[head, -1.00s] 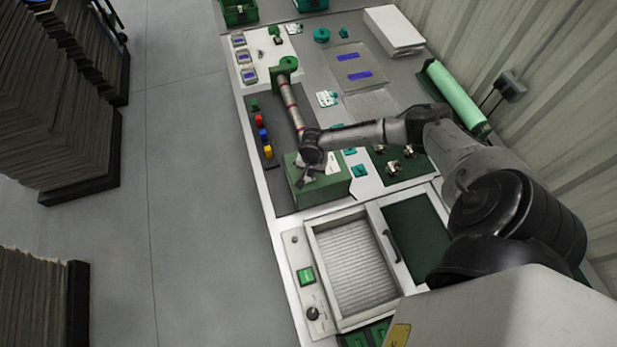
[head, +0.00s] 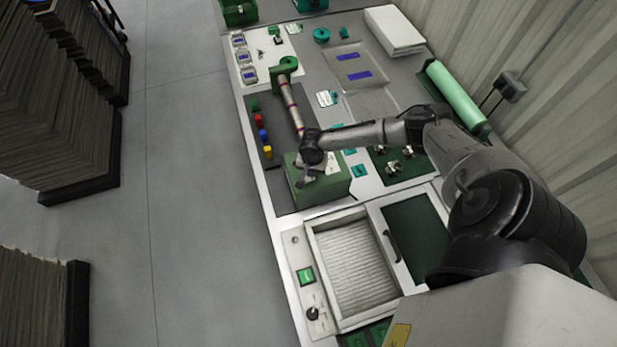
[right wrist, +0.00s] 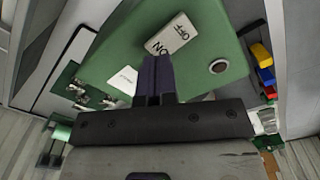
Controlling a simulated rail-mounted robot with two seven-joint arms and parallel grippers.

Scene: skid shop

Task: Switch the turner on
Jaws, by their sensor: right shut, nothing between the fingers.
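The turner is a green box (head: 325,190) at the near end of a striped rod (head: 289,101), whose far end meets a green support (head: 285,66). In the right wrist view, the green box (right wrist: 112,62) carries a pale rocker switch (right wrist: 172,34) marked ON and OFF. My right gripper (right wrist: 156,62) is shut and empty, its dark fingertips at the ON end of the rocker, hiding part of that end. I cannot tell whether they touch or how the rocker is tilted. In the head view my right gripper (head: 304,180) is over the box top. My left gripper is not in view.
Red, blue and yellow blocks (head: 264,136) stand left of the rod. A framed ribbed panel (head: 350,262) and a green switch (head: 306,276) lie nearer. Open floor is at left.

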